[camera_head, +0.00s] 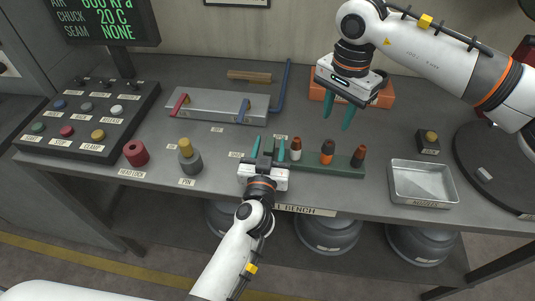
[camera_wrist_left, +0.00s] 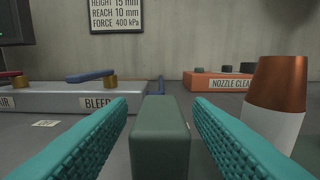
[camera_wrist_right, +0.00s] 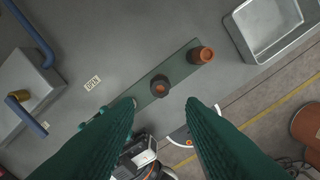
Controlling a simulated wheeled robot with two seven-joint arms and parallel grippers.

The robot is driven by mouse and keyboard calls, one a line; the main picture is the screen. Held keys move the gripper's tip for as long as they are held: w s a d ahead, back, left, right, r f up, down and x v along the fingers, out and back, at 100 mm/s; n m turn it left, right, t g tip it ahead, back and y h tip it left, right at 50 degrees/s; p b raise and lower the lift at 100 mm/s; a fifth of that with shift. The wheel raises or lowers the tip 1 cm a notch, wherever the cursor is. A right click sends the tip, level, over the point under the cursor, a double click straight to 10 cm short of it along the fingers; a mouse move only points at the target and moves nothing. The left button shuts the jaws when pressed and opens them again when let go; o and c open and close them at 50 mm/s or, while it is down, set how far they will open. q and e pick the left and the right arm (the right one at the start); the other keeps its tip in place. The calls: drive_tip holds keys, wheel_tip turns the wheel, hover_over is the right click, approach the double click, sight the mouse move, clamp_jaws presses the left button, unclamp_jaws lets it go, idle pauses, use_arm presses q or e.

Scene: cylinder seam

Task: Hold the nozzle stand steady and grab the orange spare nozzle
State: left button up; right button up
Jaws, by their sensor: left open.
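The nozzle stand (camera_head: 312,166) is a long green bar near the bench's front edge, with three upright nozzles. My right gripper (camera_head: 337,121) is open and empty above and behind the stand. The middle nozzle also shows in the right wrist view (camera_wrist_right: 160,86).
A metal tray (camera_head: 424,184) lies right of the stand. An orange nozzle cleaner box (camera_head: 383,97) stands behind it. A grey block with red and blue levers (camera_head: 215,107) is at the back left.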

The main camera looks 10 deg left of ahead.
sight(327, 152)
use_arm(q)
drive_tip(key=shift+c, duration=0.4)
clamp_jaws()
use_arm(e)
drive_tip(key=shift+o, duration=1.5)
drive_tip(key=shift+f, duration=0.1)
drive_tip(key=shift+s+f+n, duration=0.1)
drive_tip(key=shift+f+n, duration=0.15)
drive_tip(key=shift+n, duration=0.85)
drive_tip(key=shift+f+n, duration=0.3)
wheel_tip(327, 152, down, 12)
drive_tip(key=shift+r, duration=0.25)
drive_tip(key=shift+c, duration=0.2)
